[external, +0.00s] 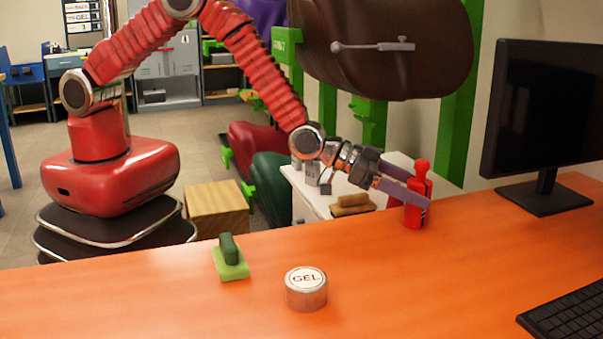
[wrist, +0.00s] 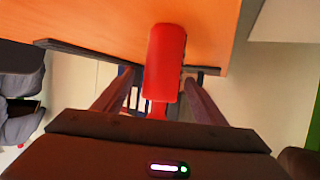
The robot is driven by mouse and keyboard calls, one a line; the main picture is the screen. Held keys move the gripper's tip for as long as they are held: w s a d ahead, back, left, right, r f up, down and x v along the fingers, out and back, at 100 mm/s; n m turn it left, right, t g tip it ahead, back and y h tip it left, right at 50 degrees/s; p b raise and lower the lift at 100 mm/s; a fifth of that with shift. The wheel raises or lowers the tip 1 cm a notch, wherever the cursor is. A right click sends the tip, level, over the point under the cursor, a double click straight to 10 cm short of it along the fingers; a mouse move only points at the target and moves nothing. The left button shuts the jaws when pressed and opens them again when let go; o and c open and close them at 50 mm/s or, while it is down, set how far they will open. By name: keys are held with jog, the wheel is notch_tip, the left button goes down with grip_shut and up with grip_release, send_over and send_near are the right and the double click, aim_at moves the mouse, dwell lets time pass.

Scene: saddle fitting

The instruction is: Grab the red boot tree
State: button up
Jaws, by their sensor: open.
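The red boot tree (external: 417,203) stands upright on the orange table near its far edge, left of the monitor. It is a red body with a narrower knob on top and dark marks low on its side. In the wrist view the red boot tree (wrist: 167,62) lies ahead between the two fingers. My gripper (external: 418,196) reaches in from the left with its purple-grey fingers at the boot tree's height, one on either side of it. My gripper (wrist: 160,88) is open. Whether a finger touches the boot tree I cannot tell.
A GEL tin (external: 306,289) and a green-handled brush (external: 230,258) stand on the orange table (external: 130,295). A monitor (external: 545,120) and keyboard (external: 570,310) are at right. A brown brush (external: 352,205) lies on a white cabinet behind. A brown saddle (external: 385,45) hangs above.

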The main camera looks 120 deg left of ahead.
dwell(0.3)
jog(key=shift+x, duration=2.6)
jog(key=shift+a, duration=0.15)
jog(key=shift+c, duration=0.6)
jog(key=c, duration=1.1)
jog(key=shift+r, duration=0.15)
jog(key=shift+c, duration=0.2)
notch_tip(320, 180, up, 10)
